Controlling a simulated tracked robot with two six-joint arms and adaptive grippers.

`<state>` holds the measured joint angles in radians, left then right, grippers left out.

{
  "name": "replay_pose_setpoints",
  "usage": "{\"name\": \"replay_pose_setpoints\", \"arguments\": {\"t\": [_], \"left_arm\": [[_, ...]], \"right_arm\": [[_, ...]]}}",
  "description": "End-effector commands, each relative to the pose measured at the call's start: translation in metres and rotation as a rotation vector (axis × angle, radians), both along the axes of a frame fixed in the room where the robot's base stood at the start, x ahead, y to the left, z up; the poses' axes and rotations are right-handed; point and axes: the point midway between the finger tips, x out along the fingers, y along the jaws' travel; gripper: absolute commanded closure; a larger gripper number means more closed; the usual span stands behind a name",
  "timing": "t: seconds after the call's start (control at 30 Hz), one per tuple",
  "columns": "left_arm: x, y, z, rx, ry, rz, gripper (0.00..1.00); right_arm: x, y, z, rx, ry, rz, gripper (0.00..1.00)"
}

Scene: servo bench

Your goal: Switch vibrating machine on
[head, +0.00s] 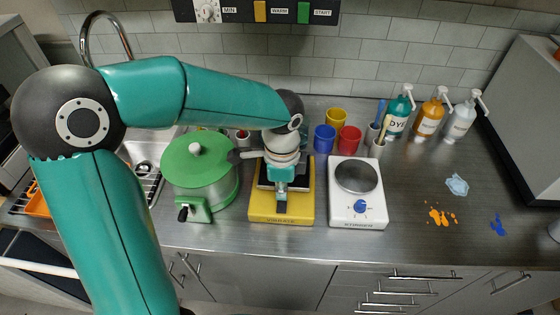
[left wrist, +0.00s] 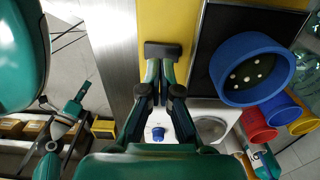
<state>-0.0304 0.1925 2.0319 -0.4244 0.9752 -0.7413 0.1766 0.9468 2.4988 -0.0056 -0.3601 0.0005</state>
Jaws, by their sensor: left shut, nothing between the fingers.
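The vibrating machine (head: 268,208) is a yellow box with a dark top plate and a label on its front, between the green pot and the white stirrer. It also shows in the left wrist view as a yellow surface (left wrist: 165,20) beside a dark plate. My left gripper (head: 281,191) is shut and empty over the machine's front part. A blue cup (left wrist: 228,92) with pale dots inside appears over the dark plate.
A green pot (head: 199,165) stands close on the left, the white stirrer (head: 345,213) close on the right. Cups and bottles stand behind. The right counter has splashes and free room. What looks like my right arm (left wrist: 66,125) is low and small in the wrist view.

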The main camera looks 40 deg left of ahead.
Motion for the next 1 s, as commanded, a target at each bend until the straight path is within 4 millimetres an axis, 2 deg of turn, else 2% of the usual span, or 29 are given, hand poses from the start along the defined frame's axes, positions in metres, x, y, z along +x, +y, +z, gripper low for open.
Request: {"name": "replay_pose_setpoints", "arguments": {"t": [0.03,0.1,0.3,0.5,0.7,1.0], "left_arm": [[-0.001,-0.001,0.019,0.001,-0.001,-0.001,1.00],[-0.002,-0.002,0.027,0.000,-0.008,0.001,1.00],[-0.007,-0.005,0.070,0.000,-0.006,-0.001,1.00],[-0.011,-0.007,0.098,-0.001,-0.003,0.000,1.00],[-0.012,-0.008,0.107,0.000,0.000,-0.002,1.00],[-0.012,-0.008,0.107,0.000,0.000,-0.002,1.00]], "right_arm": [[0.000,0.000,0.016,0.000,0.000,0.000,1.00],[0.000,0.000,0.004,0.000,-0.001,0.000,1.00],[0.000,0.000,0.001,0.000,0.000,0.000,1.00],[0.000,0.000,0.000,0.000,0.000,0.000,1.00],[0.000,0.000,0.000,0.000,0.000,0.000,1.00],[0.000,0.000,0.000,0.000,0.000,0.000,1.00]]}}
